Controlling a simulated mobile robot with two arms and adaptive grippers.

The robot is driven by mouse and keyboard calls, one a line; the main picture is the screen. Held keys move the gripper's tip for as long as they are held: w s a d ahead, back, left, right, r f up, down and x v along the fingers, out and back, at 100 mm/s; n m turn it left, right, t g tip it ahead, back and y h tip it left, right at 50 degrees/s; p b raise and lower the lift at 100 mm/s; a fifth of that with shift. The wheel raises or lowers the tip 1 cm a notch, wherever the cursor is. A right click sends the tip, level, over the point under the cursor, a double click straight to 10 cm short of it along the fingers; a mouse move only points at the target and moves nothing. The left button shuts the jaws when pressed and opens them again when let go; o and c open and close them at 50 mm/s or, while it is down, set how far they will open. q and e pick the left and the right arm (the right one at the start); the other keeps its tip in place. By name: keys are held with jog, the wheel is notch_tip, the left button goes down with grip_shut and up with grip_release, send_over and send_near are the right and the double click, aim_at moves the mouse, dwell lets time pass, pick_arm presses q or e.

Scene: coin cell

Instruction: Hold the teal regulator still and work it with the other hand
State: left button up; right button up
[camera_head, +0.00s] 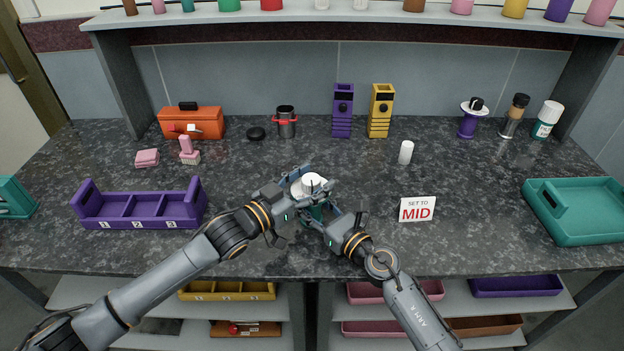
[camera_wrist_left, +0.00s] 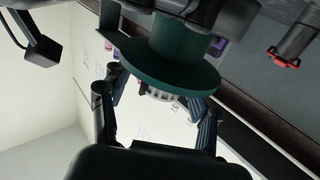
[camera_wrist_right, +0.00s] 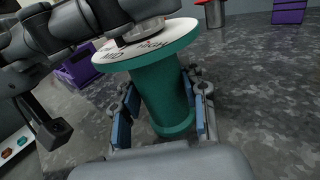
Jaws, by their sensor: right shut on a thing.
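The teal regulator (camera_wrist_right: 160,90) stands upright on the counter, a teal cylinder with a wide flange and a white dial face; "HIGH" and part of another word show in the right wrist view. Its pale knob (camera_head: 311,180) is on top. My right gripper (camera_wrist_right: 160,112) is shut on the regulator's body below the flange. My left gripper (camera_head: 312,181) is at the top, its fingers on either side of the knob. In the left wrist view the knob (camera_wrist_left: 158,93) sits between the fingers with gaps, so it looks open. The pointer's setting is hidden.
A purple three-part tray (camera_head: 140,222) stands left, a teal tray (camera_head: 580,238) right. A white cylinder (camera_head: 406,152), purple box (camera_head: 342,118) and yellow box (camera_head: 380,118) stand behind. The counter around the regulator is clear.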

pick_arm(q)
jog(key=shift+a, duration=0.1)
jog(key=v, duration=1.2)
pick_arm(e)
jog(key=o, duration=1.4)
jog(key=shift+d, duration=0.1)
